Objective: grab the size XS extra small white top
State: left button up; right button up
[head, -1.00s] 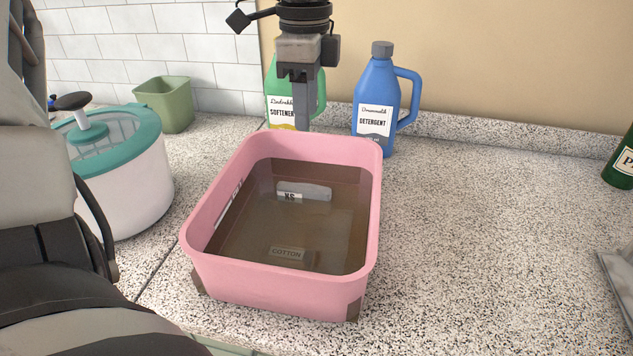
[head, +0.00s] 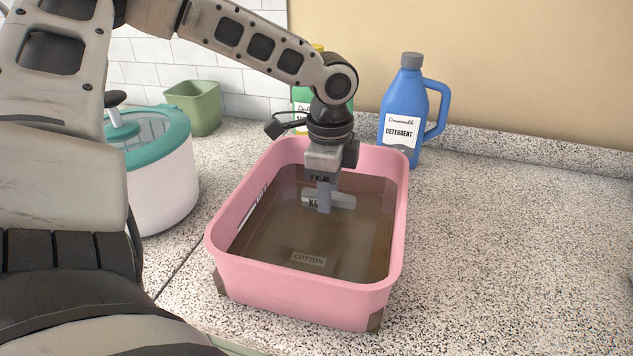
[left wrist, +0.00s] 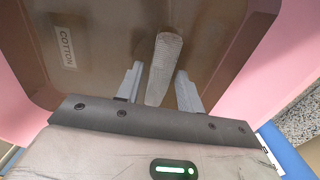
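A small pale grey-white folded item (head: 343,200) with a label that appears to read XS lies in the far part of the pink tub (head: 303,291). My left gripper (head: 324,210) points down into the tub and partly covers it. In the left wrist view the pale item (left wrist: 164,68) lies between the two spread fingertips of my left gripper (left wrist: 160,84). The fingers are open, with gaps visible on both sides of it. Whether they are level with it is hard to tell. My right gripper is not in view.
A COTTON label (head: 308,258) shows in the tub's brown interior. A blue detergent bottle (head: 403,108) and a green softener bottle (head: 301,98) stand behind. A white spinner with teal lid (head: 165,185) and a green bin (head: 196,106) are left. The counter (head: 520,250) is clear at right.

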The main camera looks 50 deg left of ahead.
pick_arm(q)
grip_shut()
dwell(0.3)
